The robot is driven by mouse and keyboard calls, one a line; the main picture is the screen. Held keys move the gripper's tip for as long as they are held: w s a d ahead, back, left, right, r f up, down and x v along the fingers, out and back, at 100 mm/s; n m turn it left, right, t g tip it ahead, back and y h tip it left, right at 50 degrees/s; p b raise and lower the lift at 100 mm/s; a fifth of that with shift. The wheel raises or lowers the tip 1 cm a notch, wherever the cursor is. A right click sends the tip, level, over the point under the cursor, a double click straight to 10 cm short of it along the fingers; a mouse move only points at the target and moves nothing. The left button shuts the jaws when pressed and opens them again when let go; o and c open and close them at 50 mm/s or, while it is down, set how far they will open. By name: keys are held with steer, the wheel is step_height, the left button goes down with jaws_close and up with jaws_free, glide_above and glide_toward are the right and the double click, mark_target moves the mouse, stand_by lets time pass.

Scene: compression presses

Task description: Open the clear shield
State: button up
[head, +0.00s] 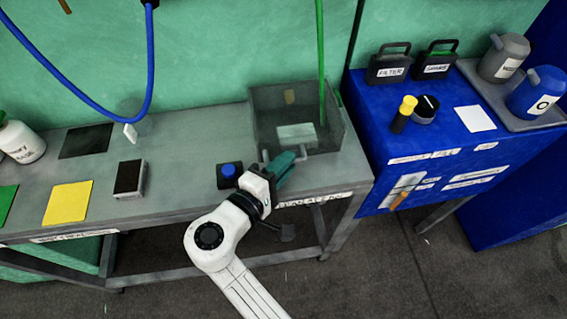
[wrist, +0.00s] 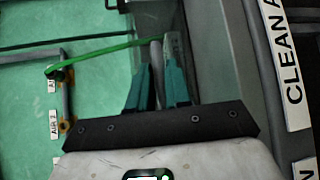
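The clear shield (head: 258,118) is a smoky transparent box at the back right of the grey workbench, and it looks closed. A grey bar handle (head: 265,156) sits low on its front. My gripper (head: 289,160), with teal fingers, is at this handle from the front. In the wrist view, the fingers of my gripper (wrist: 157,80) stand close on either side of the grey handle bar (wrist: 157,55) and appear shut on it. The fingers hide part of the handle. A pale plate (head: 297,135) shows inside the shield.
A blue button on a dark box (head: 229,174) stands left of my gripper. A green hose (head: 321,60) hangs at the shield's right side. A blue cabinet (head: 362,120) adjoins the bench's right end. A small black-topped block (head: 130,178) lies farther left.

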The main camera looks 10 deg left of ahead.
jaws_close()
steer(key=shift+r, duration=0.1)
